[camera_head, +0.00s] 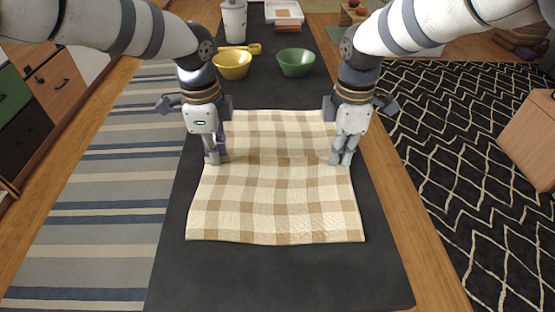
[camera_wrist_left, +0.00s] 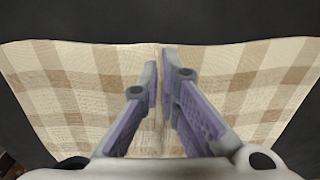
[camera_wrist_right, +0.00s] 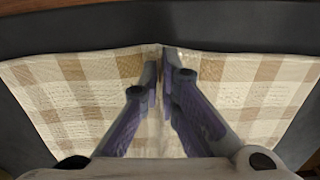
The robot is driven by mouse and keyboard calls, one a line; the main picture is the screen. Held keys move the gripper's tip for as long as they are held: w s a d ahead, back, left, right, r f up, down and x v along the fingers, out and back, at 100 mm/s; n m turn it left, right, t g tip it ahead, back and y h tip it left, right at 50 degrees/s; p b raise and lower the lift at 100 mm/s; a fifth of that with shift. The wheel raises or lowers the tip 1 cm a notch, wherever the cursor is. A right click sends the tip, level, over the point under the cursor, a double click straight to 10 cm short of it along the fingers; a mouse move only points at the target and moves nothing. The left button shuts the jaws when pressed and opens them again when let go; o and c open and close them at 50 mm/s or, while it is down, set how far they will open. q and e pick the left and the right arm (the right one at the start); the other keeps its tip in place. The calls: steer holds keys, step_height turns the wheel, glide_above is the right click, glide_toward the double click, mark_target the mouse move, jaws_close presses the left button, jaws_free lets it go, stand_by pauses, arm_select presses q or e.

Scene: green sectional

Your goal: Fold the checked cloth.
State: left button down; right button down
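The checked cloth (camera_head: 275,205), cream and tan, lies spread out on the dark table runner. My left gripper (camera_head: 215,161) is at the cloth's left edge, about midway along it. My right gripper (camera_head: 341,160) is at the right edge, at a matching height. A faint crease runs across the cloth between them. In the left wrist view the fingers (camera_wrist_left: 161,80) are close together on a raised ridge of cloth (camera_wrist_left: 80,95). In the right wrist view the fingers (camera_wrist_right: 161,80) likewise pinch a ridge of cloth (camera_wrist_right: 80,90). The fingertips partly hide the pinched fabric.
A yellow bowl (camera_head: 232,66) and a green bowl (camera_head: 296,63) stand behind the cloth. A yellow utensil (camera_head: 254,49), a white cup (camera_head: 234,20) and a white tray (camera_head: 284,12) are further back. The dark runner (camera_head: 270,275) is bare in front of the cloth.

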arm_select(q)
steer(key=shift+s+f, duration=0.1)
steer(key=shift+f, duration=0.05)
arm_select(e)
steer(key=shift+s+f, duration=0.1)
steer(key=shift+f, duration=0.2)
